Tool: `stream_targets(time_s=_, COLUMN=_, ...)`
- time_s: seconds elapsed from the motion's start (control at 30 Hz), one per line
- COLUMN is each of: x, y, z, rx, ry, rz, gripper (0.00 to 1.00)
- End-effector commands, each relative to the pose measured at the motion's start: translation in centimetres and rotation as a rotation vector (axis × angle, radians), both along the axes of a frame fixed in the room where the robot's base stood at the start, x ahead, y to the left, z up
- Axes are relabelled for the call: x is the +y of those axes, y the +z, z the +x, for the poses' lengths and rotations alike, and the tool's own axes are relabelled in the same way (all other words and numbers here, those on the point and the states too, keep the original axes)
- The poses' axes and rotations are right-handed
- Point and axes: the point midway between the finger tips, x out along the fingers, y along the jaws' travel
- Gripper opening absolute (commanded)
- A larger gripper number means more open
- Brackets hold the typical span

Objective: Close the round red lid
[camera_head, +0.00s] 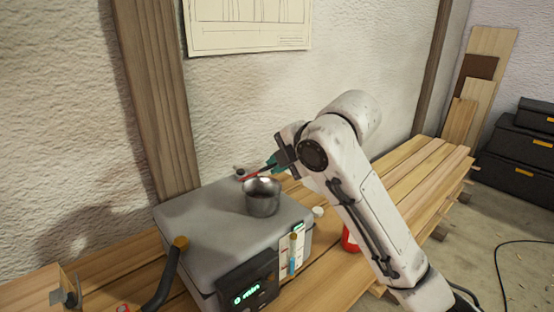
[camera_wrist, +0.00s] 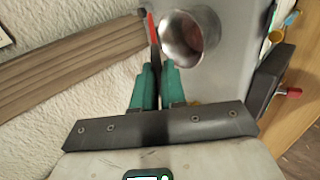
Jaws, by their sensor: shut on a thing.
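The red lid (camera_head: 252,175) shows as a thin red edge, tilted, just above and behind the rim of a round steel pot (camera_head: 262,203). The pot stands open on a grey case (camera_head: 215,220). My gripper (camera_head: 270,164) has teal fingers and reaches in from the right, shut on the lid. In the wrist view the lid (camera_wrist: 151,28) is a narrow red strip at the fingertips (camera_wrist: 154,66), left of the pot (camera_wrist: 190,38). Its round face is not visible, and I cannot tell whether it touches the pot.
The case has a display unit (camera_head: 248,288) on its front. A dark bent tube with an orange cap (camera_head: 180,243) stands at the left. A red container (camera_head: 350,239) is partly behind my arm. The wooden bench (camera_head: 415,172) is mostly clear at the right; the wall is close behind.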

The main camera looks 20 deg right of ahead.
Motion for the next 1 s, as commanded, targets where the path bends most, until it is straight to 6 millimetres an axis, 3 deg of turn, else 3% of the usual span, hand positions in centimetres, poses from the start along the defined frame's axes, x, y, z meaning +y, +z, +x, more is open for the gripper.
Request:
stream_targets(time_s=0.03, x=0.3, y=-1.0, z=0.0, rx=0.016, ry=0.005, rz=0.002, gripper=0.00)
stream_targets(time_s=0.3, x=0.2, y=-2.4, z=-0.7, rx=0.017, ry=0.005, rz=0.002, gripper=0.00)
stream_targets(time_s=1.0, x=-0.1, y=-5.0, z=-1.8, rx=0.011, ry=0.008, rz=0.003, gripper=0.00)
